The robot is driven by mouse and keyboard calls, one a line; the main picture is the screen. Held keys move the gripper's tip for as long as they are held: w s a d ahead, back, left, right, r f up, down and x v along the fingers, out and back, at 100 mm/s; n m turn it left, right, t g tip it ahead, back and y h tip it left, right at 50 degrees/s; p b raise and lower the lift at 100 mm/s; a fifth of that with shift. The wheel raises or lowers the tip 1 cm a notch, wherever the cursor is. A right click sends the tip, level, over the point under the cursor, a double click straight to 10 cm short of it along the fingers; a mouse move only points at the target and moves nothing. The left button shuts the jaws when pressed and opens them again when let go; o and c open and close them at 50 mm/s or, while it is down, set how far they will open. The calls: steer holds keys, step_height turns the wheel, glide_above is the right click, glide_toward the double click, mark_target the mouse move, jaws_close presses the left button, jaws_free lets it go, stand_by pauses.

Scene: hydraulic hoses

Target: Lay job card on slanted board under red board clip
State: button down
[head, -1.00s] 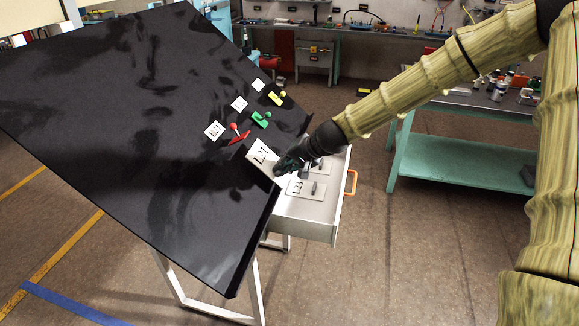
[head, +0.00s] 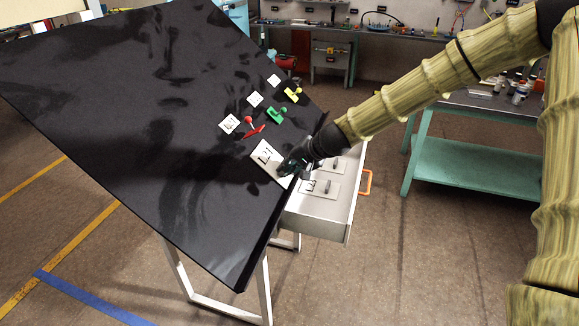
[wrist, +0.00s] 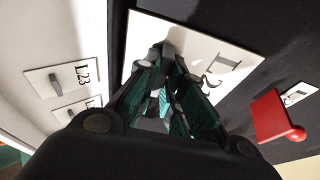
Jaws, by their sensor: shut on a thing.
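My gripper (head: 292,165) is at the right edge of the black slanted board (head: 130,130). It is shut on a white job card (head: 265,155), which also shows in the wrist view (wrist: 146,42). The card lies over the board's right edge area. Its printed label is partly covered by my fingers. I cannot tell whether the card touches the board. The red board clip (head: 254,130) is just up from the card in the head view and right of it in the wrist view (wrist: 274,117). The card is apart from the clip.
Green (head: 277,115) and yellow (head: 293,94) clips sit farther up the board, with small white labels beside the clips. An open white drawer (head: 318,225) holding cards with grey handles is under the board's right edge. A teal bench (head: 460,172) stands at right.

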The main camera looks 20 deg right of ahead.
steer(key=c, duration=1.5)
jaws_free()
steer(key=shift+o, duration=0.2)
steer(key=v, duration=1.2)
steer(key=shift+d, duration=0.1)
steer(key=shift+f, duration=0.1)
